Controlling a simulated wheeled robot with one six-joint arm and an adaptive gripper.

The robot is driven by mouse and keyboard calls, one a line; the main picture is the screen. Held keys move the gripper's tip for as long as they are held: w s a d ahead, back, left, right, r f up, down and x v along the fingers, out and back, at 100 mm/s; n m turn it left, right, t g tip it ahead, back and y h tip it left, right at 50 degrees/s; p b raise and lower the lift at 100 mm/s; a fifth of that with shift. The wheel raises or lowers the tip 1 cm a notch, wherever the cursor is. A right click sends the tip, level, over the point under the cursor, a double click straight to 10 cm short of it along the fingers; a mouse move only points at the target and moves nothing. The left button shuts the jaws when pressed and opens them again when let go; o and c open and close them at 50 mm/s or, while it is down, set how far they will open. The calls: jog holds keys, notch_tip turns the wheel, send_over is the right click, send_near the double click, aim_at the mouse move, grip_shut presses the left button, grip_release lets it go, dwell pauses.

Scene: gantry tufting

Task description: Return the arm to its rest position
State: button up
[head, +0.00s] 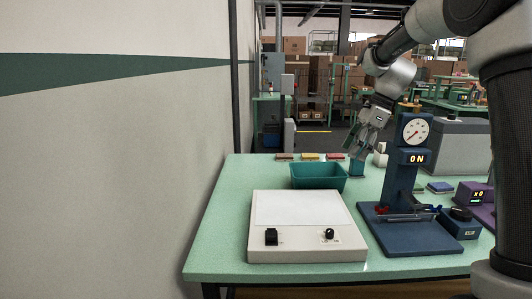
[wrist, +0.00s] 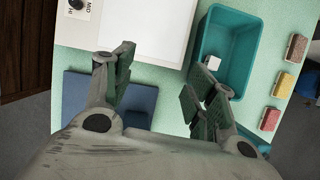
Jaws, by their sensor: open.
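My arm reaches in from the right in the head view, and my gripper (head: 366,148) points down over the back part of the green table, beside the blue gauge stand. In the wrist view my gripper (wrist: 160,92) has its two fingers spread wide. Nothing is visible between them; the green table top and part of the blue base show there. The right finger overlaps the near edge of the teal bin (wrist: 228,42) in that view.
The blue stand (head: 402,180) carries a dial and an "ON" display. A white panel box (head: 300,247) with knobs lies in front of the teal bin (head: 319,182). Several coloured blocks sit behind. A wall (head: 120,160) stands left; a grey box (head: 455,145) stands right.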

jog(key=s+d+r+n+t+h, duration=0.1)
jog(key=s+d+r+n+h, duration=0.15)
jog(key=s+n, duration=0.65)
jog(key=s+d+r+n+t+h, duration=0.1)
jog(key=s+d+r+n+t, duration=0.2)
jog(key=s, duration=1.2)
jog(key=s+d+f+n, duration=0.4)
jog(key=s+n, duration=0.2)
jog(key=s, duration=0.3)
jog(key=shift+s+f+n+h, duration=0.2)
jog(key=shift+n+h, duration=0.1)
jog(key=shift+h, duration=0.15)
